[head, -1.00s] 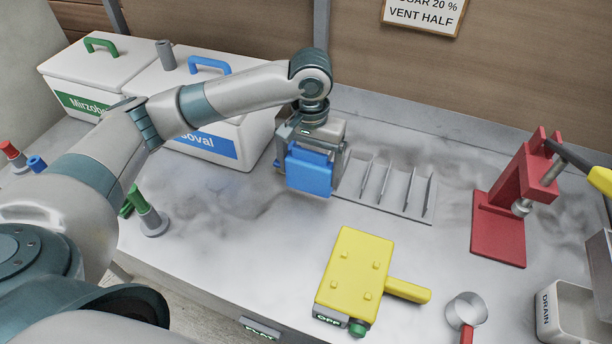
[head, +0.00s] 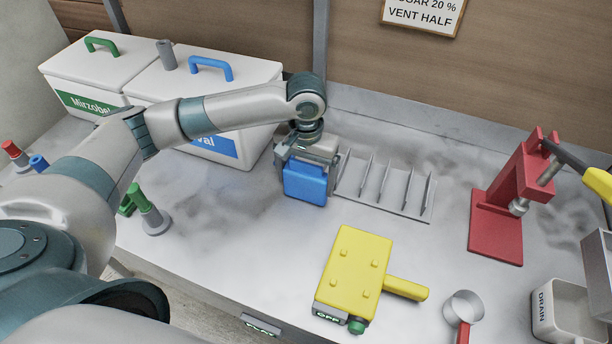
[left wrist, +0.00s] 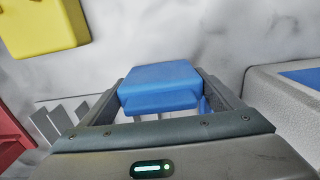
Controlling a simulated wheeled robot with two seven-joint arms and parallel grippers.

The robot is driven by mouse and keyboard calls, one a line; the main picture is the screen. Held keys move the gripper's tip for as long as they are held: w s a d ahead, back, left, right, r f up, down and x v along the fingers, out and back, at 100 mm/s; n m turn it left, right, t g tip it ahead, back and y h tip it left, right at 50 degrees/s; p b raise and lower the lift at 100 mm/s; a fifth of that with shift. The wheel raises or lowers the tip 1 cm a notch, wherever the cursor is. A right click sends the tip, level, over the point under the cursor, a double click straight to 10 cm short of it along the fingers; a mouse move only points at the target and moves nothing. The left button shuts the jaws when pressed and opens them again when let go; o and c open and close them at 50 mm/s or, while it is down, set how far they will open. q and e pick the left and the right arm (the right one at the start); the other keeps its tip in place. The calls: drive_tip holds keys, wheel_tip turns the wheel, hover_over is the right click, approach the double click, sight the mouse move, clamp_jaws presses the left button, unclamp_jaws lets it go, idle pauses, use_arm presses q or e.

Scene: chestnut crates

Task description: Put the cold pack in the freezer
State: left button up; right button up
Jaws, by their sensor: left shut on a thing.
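The blue cold pack (head: 305,184) is a flat block held in my left gripper (head: 308,164), just left of the slotted rack. In the left wrist view the pack (left wrist: 160,84) sits between the two fingers. I cannot tell whether its lower edge touches the counter. Two lidded white boxes stand at the back left: one with a green handle and a green "Mirzobel" label (head: 85,72), one with a blue handle and a partly hidden blue label (head: 245,85). Both lids look shut. No box is visibly marked as the freezer. My right gripper is out of view.
The grey rack (head: 395,207) has upright dividers. A yellow block with a handle (head: 354,270), a red press (head: 497,235), a metal scoop (head: 463,306) and a DRAIN bin (head: 560,322) are to the right. Counter between is clear.

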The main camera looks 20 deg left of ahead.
sight(307, 164)
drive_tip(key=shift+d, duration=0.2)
use_arm(q)
drive_tip(key=o, duration=1.2)
drive_tip(key=shift+f, duration=0.1)
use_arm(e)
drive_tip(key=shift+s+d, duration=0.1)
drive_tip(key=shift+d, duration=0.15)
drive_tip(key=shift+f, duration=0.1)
use_arm(q)
drive_tip(key=shift+r, duration=0.8)
wheel_tip(307, 164, up, 9)
drive_tip(key=shift+r+b, duration=0.2)
drive_tip(key=shift+b, duration=0.75)
drive_tip(key=shift+r, duration=0.65)
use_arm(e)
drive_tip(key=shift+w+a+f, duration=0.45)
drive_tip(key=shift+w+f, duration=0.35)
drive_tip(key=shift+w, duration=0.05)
